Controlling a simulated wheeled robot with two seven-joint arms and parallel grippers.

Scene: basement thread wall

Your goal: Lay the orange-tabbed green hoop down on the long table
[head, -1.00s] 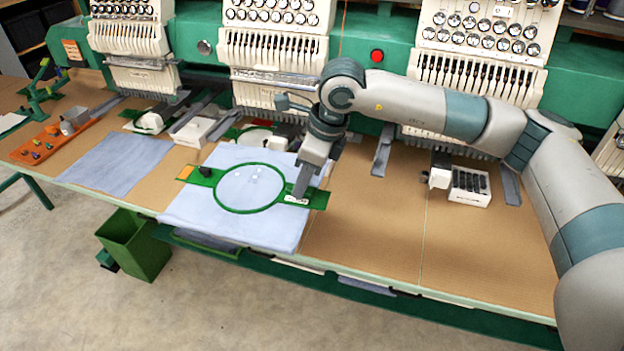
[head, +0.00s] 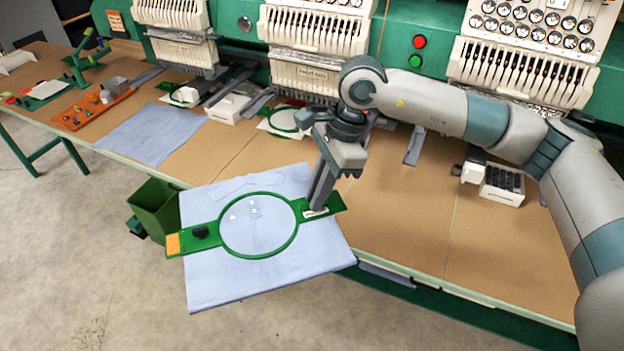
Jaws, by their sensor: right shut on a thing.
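The green hoop (head: 222,250) has an orange tab (head: 173,244) at its left end and a dark knob beside it. Pale blue cloth (head: 215,285) spans its ring and spreads out around it, with small white marks inside the ring. My right gripper (head: 316,208) is shut on the hoop's right-hand bar, by a white label. The hoop and cloth stick out past the front edge of the long table (head: 400,225), largely over the floor in this view. The cloth hides part of that edge; its height above the table is hard to tell. My left gripper is not in view.
A flat blue cloth (head: 155,132) lies farther left on the table, near an orange tray (head: 95,110) of small parts. A green bin (head: 156,207) stands below the front edge. Embroidery machines line the back. A white box (head: 502,187) sits at right; brown tabletop between is bare.

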